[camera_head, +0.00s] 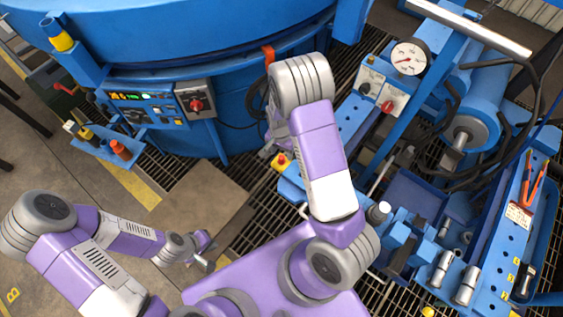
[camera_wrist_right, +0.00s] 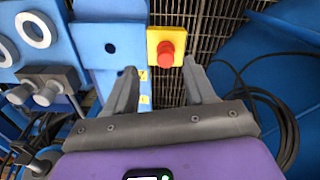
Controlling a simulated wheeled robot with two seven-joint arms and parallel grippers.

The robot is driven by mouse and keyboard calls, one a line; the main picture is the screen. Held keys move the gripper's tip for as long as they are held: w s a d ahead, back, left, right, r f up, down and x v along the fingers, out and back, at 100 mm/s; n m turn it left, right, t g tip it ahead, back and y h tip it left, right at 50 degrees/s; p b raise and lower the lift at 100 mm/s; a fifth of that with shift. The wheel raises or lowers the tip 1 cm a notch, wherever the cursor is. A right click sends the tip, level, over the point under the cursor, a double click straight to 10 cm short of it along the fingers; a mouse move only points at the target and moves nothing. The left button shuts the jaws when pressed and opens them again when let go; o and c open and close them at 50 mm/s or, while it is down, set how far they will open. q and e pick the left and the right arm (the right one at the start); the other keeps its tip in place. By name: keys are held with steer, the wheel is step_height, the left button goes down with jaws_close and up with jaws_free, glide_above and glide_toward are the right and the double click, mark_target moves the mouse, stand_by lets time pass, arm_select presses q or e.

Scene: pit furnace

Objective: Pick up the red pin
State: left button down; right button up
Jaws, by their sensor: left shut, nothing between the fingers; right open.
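A red round-topped piece (camera_wrist_right: 172,55) sits in a yellow block at the edge of a blue bench in the right wrist view. It shows small in the head view (camera_head: 281,160), beside my right arm. I cannot tell whether it is a loose pin or a fixed button. My right gripper (camera_wrist_right: 160,68) is open and empty, its fingers pointing toward the block, with the red piece beyond the fingertips and nearer the right finger. In the head view my right arm mostly hides that gripper. My left gripper (camera_head: 207,252) is shut and empty, low over the floor at left.
A large blue furnace (camera_head: 190,50) with a control panel (camera_head: 150,108) stands behind. A blue shelf (camera_head: 92,150) holds an orange-red item (camera_head: 120,150). At right are a pressure gauge (camera_head: 409,58), hoses and a tool bench. Black cables (camera_wrist_right: 285,125) hang right of my right gripper.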

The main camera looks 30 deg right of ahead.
mark_target(282, 157)
steer(key=f, duration=0.1)
steer(key=f+b, duration=0.1)
steer(key=f, duration=0.1)
steer(key=w+f+b, duration=0.1)
steer(key=f, duration=0.1)
steer(key=shift+d+f, duration=0.1)
steer(key=shift+d, duration=0.05)
steer(key=shift+s, duration=0.1)
jaws_close()
